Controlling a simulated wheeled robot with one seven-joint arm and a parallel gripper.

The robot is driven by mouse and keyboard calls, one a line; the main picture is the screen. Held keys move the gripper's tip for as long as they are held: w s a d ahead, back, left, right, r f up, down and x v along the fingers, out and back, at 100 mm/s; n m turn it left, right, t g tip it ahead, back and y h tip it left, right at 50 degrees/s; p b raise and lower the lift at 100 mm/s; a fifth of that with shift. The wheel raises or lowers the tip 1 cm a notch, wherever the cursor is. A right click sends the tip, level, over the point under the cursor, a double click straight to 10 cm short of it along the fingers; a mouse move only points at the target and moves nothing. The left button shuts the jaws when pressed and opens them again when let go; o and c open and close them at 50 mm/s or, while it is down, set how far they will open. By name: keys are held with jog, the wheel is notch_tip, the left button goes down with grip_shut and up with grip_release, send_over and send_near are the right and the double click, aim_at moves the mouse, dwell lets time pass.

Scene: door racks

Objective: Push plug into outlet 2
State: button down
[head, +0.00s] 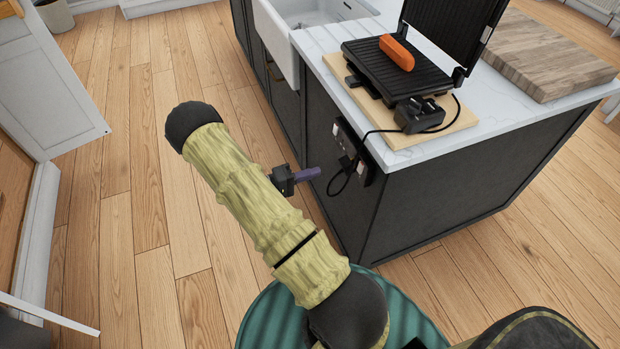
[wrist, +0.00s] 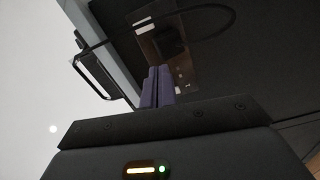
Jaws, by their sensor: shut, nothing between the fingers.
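The outlet panel (head: 346,143) is on the dark side of the kitchen island, just below the counter edge. A black plug (head: 347,162) with a looped cord is at its lower part; I cannot tell how far in it sits. In the wrist view, the panel (wrist: 183,68) is a brownish plate with a dark plug-like block (wrist: 171,40) on it. My gripper (head: 317,172) has purple fingers pressed together and empty, pointing at the panel from its left, a short gap away. The fingers (wrist: 158,72) also show in the wrist view, below the panel. I cannot read outlet numbers.
An open grill (head: 375,72) with an orange item (head: 397,53) stands on a wooden board (head: 437,138). A black block (head: 419,115) with a cord lies at the board's front. The cord (head: 385,131) hangs over the counter edge. The floor left of the island is clear.

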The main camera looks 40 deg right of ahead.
aim_at(341, 164)
jog(key=shift+d, duration=0.15)
jog(key=shift+b+x, duration=0.35)
jog(key=shift+x, duration=2.5)
jog(key=shift+s+d+r, duration=0.1)
jog(key=shift+s+d, duration=0.1)
jog(key=shift+d, duration=0.4)
jog(key=shift+d, duration=0.15)
jog(key=shift+v, duration=1.55)
jog(key=v, duration=1.7)
jog(key=shift+a+b, duration=0.3)
jog(key=shift+b, duration=0.15)
jog(key=shift+d, duration=0.1)
